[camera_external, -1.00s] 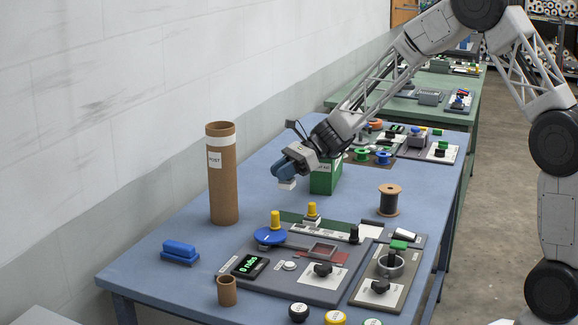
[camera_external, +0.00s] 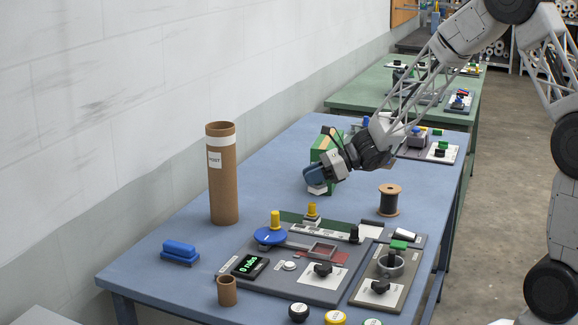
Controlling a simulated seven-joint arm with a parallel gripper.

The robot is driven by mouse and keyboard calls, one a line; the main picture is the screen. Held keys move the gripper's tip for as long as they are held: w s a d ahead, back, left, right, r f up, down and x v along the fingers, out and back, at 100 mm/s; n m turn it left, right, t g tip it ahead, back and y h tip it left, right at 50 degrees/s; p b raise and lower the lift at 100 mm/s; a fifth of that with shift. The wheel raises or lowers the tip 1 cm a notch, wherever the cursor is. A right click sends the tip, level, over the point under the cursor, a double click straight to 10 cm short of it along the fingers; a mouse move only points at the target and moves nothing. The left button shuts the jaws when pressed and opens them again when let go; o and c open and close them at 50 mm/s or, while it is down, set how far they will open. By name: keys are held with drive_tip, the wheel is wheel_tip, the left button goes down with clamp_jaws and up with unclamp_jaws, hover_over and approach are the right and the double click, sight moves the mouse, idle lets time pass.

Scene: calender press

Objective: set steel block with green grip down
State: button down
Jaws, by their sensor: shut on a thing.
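My gripper (camera_external: 314,176) is over the blue table, in front of the green box (camera_external: 325,148), with its blue fingers pointing down. It is shut on a small pale block (camera_external: 317,189), which I take to be the steel block. The fingers hide the top of the block, so its grip cannot be made out. A little green shows at the block's lower right edge. The block is low, close to the table top; I cannot tell whether it touches. The arm partly covers the green box.
A tall cardboard tube (camera_external: 222,185) stands to the left. A dark spool (camera_external: 388,200) stands to the right. In front is a grey control panel (camera_external: 285,280) with knobs and a display (camera_external: 250,266). A blue-handled block (camera_external: 180,250) lies at front left. Table between tube and gripper is clear.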

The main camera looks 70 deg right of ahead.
drive_tip(key=s+d+f+m+t+h, duration=0.1)
drive_tip(key=s+d+f+m+h, duration=0.2)
drive_tip(key=s, duration=0.6)
drive_tip(key=shift+d+m+t+h, duration=0.15)
drive_tip(key=shift+m+t+h, duration=0.25)
drive_tip(key=shift+m+h, duration=0.25)
drive_tip(key=shift+w+f, duration=0.1)
drive_tip(key=shift+w, duration=0.1)
drive_tip(key=w+d, duration=0.2)
drive_tip(key=w, duration=0.3)
drive_tip(key=w+d+f, duration=0.1)
drive_tip(key=w, duration=0.3)
drive_tip(key=w+d, duration=0.2)
drive_tip(key=w, duration=0.3)
drive_tip(key=shift+w+d+f, duration=0.2)
drive_tip(key=shift+w+d, duration=0.15)
drive_tip(key=shift+f, duration=0.15)
drive_tip(key=shift+f, duration=1.65)
